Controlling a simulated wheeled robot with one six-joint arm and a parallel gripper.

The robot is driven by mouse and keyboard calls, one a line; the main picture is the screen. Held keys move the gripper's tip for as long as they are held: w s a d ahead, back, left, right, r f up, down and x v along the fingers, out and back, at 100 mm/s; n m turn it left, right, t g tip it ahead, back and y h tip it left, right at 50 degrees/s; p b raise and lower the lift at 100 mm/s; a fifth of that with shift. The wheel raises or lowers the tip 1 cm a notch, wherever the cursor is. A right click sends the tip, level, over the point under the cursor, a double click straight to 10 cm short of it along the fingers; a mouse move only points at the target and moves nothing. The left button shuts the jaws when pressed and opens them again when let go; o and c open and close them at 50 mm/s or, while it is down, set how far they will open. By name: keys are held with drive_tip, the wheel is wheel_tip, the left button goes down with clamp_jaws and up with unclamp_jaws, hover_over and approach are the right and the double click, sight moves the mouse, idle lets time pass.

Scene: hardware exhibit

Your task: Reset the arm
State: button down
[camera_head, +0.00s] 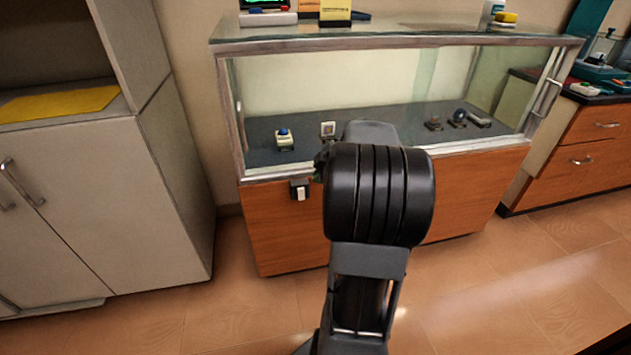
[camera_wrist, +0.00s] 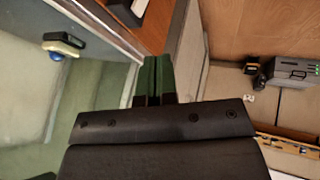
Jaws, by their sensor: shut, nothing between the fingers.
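My arm reaches up through the middle of the head view, in front of a glass display case. My gripper is mostly hidden behind my own dark arm links there. In the wrist view my gripper (camera_wrist: 152,68) shows as two green fingers pressed together, with nothing between them. The fingers are beside the metal-framed edge of the glass case. In the head view the case (camera_head: 405,35) has a glass upper part and a wooden lower front.
A grey cabinet (camera_head: 85,190) stands left, wooden drawers (camera_head: 590,135) right. Floor shows in front.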

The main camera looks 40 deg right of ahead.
drive_tip(key=shift+s+d+r, duration=0.1)
drive_tip(key=shift+s+r, duration=0.05)
drive_tip(key=shift+r, duration=0.15)
idle(0.4)
drive_tip(key=s+a+r+m+g+p, duration=0.2)
drive_tip(key=a+r+m+p, duration=0.2)
drive_tip(key=a+r+p, duration=1.25)
drive_tip(key=s+a+r+m+h+p, duration=0.1)
drive_tip(key=s+a+r+m+p, duration=0.2)
drive_tip(key=s+a+r+p, duration=0.1)
drive_tip(key=s+a+r+m+h+p, duration=0.1)
drive_tip(key=s+a+r+m+p, duration=0.2)
drive_tip(key=a+r+p, duration=0.3)
wheel_tip(320, 180, up, 3)
drive_tip(key=s+p, duration=0.1)
drive_tip(key=p, duration=0.3)
drive_tip(key=shift+s+a+r+g+p, duration=0.2)
drive_tip(key=shift+s+g+p, duration=0.2)
drive_tip(key=shift+m, duration=0.3)
